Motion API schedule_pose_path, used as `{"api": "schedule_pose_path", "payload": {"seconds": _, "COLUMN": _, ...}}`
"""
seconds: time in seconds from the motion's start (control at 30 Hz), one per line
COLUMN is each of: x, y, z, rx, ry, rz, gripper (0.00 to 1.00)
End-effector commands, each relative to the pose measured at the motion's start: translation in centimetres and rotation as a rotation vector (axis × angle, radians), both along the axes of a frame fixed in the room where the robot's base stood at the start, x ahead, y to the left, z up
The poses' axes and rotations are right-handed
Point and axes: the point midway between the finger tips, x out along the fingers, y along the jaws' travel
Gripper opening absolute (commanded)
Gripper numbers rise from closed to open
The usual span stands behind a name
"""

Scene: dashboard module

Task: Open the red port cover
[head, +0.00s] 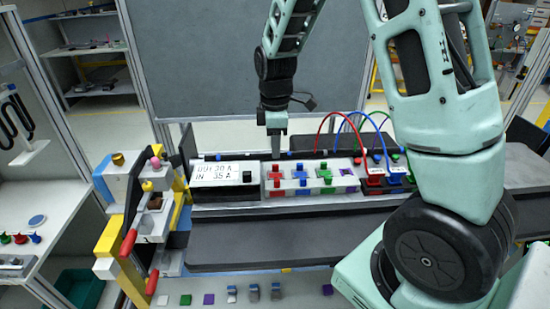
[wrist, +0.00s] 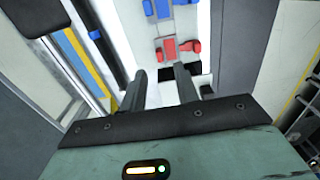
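The dashboard module (head: 258,188) lies across the bench with rows of red, blue, green and purple ports. The red port parts (head: 276,180) sit at the left end of the rows, right of the display. In the wrist view, a flat red piece (wrist: 169,46) has a raised red piece (wrist: 191,47) beside it; I cannot tell which is the cover. My gripper (head: 277,152) points down above and just behind the red ports. In the wrist view, my gripper (wrist: 160,76) has its fingers apart, with nothing between them. The red parts lie beyond the fingertips, apart from them.
A display panel (head: 225,173) adjoins the ports on the left. Red and blue plugs (head: 373,178) with looping cables stand at the right. A rack with red handles (head: 128,243) stands left of the module. The dark strip (head: 280,240) in front is clear.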

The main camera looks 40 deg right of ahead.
Motion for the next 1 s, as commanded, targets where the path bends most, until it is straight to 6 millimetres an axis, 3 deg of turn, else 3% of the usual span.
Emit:
{"api": "schedule_pose_path", "payload": {"seconds": 0.3, "x": -0.1, "y": 0.0, "z": -4.9, "rx": 0.001, "ry": 0.003, "rz": -0.001, "gripper": 0.31}}
{"api": "schedule_pose_path", "payload": {"seconds": 0.73, "x": 0.0, "y": 0.0, "z": -5.9, "rx": 0.0, "ry": -0.001, "rz": -0.002, "gripper": 0.31}}
{"api": "schedule_pose_path", "payload": {"seconds": 0.87, "x": 0.0, "y": 0.0, "z": -5.9, "rx": 0.0, "ry": -0.001, "rz": -0.001, "gripper": 0.0}}
{"api": "schedule_pose_path", "payload": {"seconds": 1.0, "x": 0.0, "y": 0.0, "z": -5.9, "rx": 0.001, "ry": -0.001, "rz": -0.001, "gripper": 0.0}}
